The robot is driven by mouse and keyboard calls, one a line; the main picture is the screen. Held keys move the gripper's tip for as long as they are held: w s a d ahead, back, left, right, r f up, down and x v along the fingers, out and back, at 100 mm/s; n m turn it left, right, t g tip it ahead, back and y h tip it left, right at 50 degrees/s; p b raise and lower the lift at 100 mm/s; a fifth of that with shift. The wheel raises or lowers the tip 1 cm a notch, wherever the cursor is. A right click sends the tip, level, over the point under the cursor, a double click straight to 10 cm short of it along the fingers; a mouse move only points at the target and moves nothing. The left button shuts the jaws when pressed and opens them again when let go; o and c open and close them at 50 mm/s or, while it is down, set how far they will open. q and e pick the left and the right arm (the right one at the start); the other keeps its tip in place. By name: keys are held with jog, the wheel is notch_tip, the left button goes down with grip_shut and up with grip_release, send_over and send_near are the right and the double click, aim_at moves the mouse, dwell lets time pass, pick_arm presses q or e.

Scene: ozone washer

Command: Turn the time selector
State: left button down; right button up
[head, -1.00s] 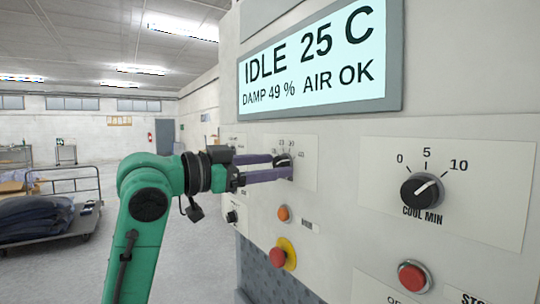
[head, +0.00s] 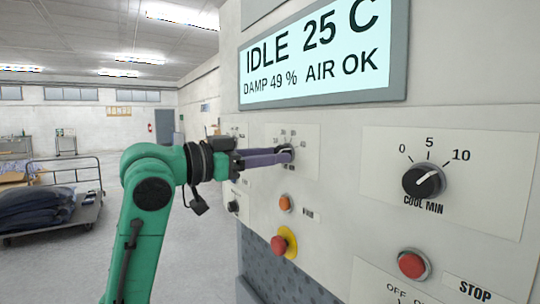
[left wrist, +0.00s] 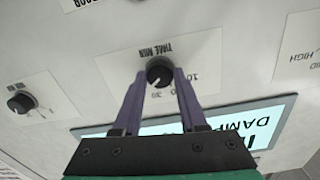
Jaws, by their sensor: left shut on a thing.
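The time selector is a black round knob (left wrist: 159,72) on a white plate labelled TIME MIN (left wrist: 205,50), which appears upside down in the left wrist view. In the head view the knob (head: 286,153) is partly hidden by my fingers. My left gripper (head: 281,156) reaches in from the left, its two purple fingers on either side of the knob. In the left wrist view the fingertips (left wrist: 160,76) are shut on it. My right gripper is in neither view.
The COOL MIN knob (head: 424,181) sits to the right. Below are an orange button (head: 284,202), a red button on a yellow ring (head: 280,244) and another red button (head: 413,264). The display (head: 322,55) above reads IDLE 25 C. A loaded cart (head: 50,212) stands at left.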

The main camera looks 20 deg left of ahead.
pick_arm(q)
jog(key=n+p, duration=0.1)
jog(key=n, duration=0.5)
dwell(0.3)
jog(key=shift+n, duration=0.3)
jog(key=shift+c, duration=2.3)
grip_release()
jog(key=b+v, duration=0.5)
jog(key=v, duration=0.9)
jog(key=shift+s+b, duration=0.3)
